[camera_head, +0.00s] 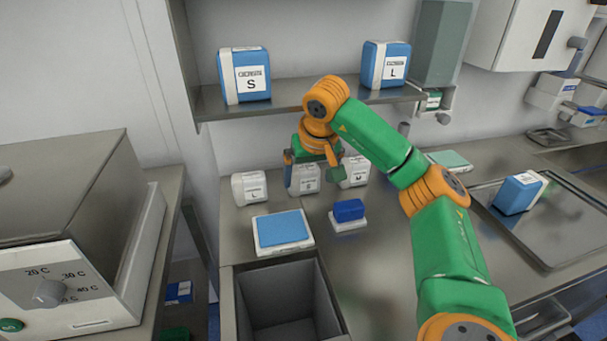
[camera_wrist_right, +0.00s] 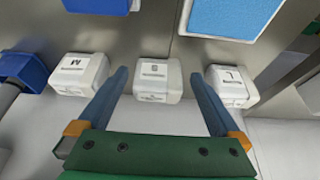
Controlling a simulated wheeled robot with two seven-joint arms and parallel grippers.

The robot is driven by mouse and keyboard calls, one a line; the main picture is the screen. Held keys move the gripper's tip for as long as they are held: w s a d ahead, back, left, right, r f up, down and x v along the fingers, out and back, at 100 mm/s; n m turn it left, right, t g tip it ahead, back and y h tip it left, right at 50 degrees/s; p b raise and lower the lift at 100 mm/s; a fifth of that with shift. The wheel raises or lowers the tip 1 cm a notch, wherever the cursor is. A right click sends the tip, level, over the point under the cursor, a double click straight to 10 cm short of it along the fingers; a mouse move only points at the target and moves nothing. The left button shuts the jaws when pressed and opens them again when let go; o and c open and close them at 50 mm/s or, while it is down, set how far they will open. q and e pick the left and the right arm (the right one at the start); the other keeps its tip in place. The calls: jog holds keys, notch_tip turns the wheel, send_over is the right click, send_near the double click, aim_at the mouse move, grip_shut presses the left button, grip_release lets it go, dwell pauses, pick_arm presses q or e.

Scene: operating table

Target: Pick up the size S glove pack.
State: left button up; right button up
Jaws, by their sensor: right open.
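A small white pack marked S (camera_head: 304,183) stands on the steel counter, between white packs marked L (camera_head: 250,188) and M (camera_head: 354,172). In the right wrist view the S pack (camera_wrist_right: 155,84) is in the middle, with the M pack (camera_wrist_right: 80,76) left and the L pack (camera_wrist_right: 232,88) right. My right gripper (camera_head: 312,168) is open above the S pack. In the wrist view its blue fingers (camera_wrist_right: 160,75) point to either side of the S pack; contact cannot be told. A larger blue-and-white pack marked S (camera_head: 245,76) stands on the shelf. My left gripper is out of view.
The shelf (camera_head: 290,107) overhangs the small packs and also bears a blue pack marked L (camera_head: 386,66). A blue-topped white box (camera_head: 283,231) and a small blue block (camera_head: 348,211) lie in front. A tray (camera_head: 560,240) with a blue pack (camera_head: 518,195) is at right.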

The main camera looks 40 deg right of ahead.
aim_at(305, 183)
jog(key=shift+w+d+r, duration=0.1)
jog(key=shift+w+d, duration=0.25)
jog(key=shift+w, duration=0.25)
jog(key=x, duration=0.5)
jog(key=shift+w+d, duration=0.1)
jog(key=c, duration=1)
